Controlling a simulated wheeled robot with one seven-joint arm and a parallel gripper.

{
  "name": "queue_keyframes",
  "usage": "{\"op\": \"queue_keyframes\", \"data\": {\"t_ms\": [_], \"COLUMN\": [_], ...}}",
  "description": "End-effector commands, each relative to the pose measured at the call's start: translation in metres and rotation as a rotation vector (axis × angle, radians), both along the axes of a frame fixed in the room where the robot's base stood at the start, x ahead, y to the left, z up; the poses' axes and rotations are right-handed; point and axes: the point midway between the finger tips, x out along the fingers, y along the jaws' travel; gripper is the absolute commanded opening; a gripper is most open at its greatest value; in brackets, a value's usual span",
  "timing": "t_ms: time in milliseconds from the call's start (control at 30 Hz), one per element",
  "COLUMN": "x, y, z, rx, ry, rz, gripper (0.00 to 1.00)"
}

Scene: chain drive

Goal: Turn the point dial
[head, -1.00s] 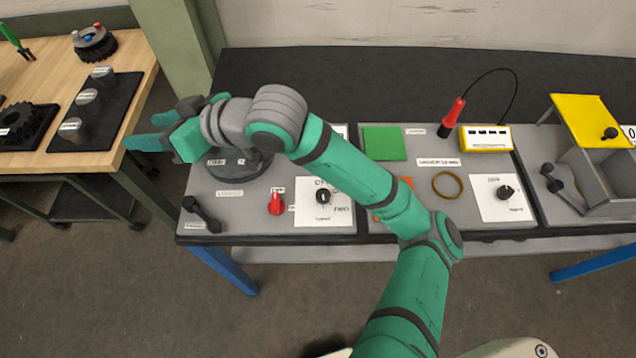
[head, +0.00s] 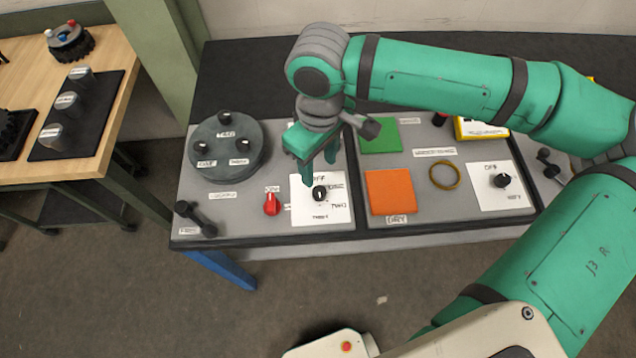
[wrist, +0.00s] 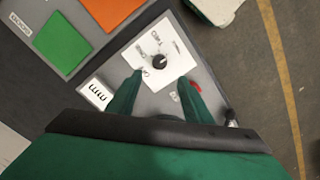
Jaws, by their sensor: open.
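Two black dials sit on white plates. The nearer one to my arm, the left dial (head: 319,193), has a white pointer mark and lettered positions around it. It also shows in the wrist view (wrist: 160,61). The other dial (head: 502,181) is on the right plate. I cannot tell from the labels which one is called the point dial. My gripper (head: 322,170) is open and empty, pointing down just above and behind the left dial. In the wrist view the dial lies ahead, between the lines of the two fingers (wrist: 154,90), not touched.
A red knob (head: 271,204) is close left of the dial plate. A round grey disc (head: 226,150) with black knobs stands behind left. A black lever (head: 196,220) is at the front left. Green (head: 380,136) and orange (head: 390,192) squares and a brass ring (head: 444,175) lie right.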

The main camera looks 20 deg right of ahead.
Motion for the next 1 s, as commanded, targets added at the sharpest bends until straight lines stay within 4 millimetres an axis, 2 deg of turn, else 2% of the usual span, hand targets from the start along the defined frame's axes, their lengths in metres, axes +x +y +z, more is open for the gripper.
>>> {"op": "queue_keyframes", "data": {"t_ms": [167,600,800,1000], "x": [-0.001,-0.001,-0.001,0.000], "y": [-0.002,-0.001,-0.001,0.001], "z": [-0.016,-0.089,-0.104,-0.107], "rx": [-0.004,-0.003,-0.002,-0.002], "ry": [0.006,0.003,0.001,0.001], "rz": [-0.004,-0.003,-0.003,0.001], "gripper": [0.46,0.46,0.46,0.46]}}
